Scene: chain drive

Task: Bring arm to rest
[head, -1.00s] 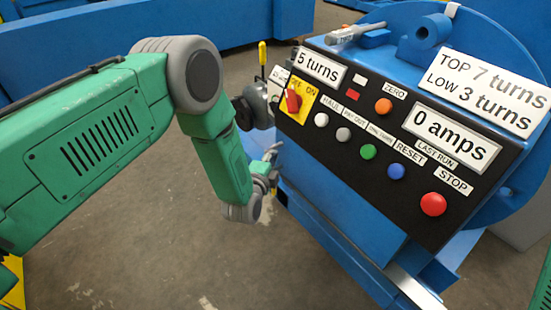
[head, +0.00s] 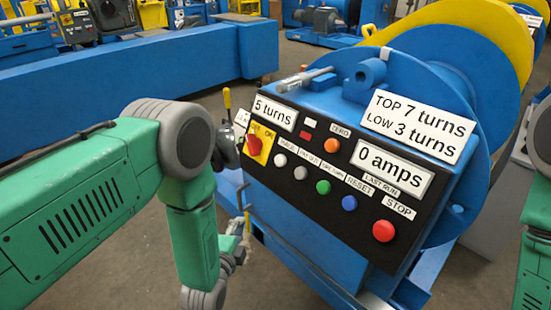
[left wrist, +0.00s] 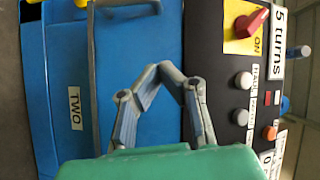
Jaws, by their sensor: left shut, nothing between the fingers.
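My left arm (head: 70,205), green with grey joints, comes in from the left and bends down in front of the blue machine. My left gripper (head: 236,240) is small and partly hidden behind its own wrist in the head view, left of the black control panel (head: 310,205). In the left wrist view the fingers of my left gripper (left wrist: 163,72) are closed together, empty, over a blue surface beside the panel. The panel carries a red selector on a yellow plate (head: 260,143). Part of my right arm (head: 536,262) shows at the right edge; its gripper is out of view.
The panel holds several buttons, including a red STOP button (head: 383,231), and signs reading 5 turns (head: 275,112) and 0 amps (head: 391,168). A long blue beam (head: 130,85) runs behind. A label TWO (left wrist: 77,108) marks the blue surface. Bare floor shows behind the panel's left side.

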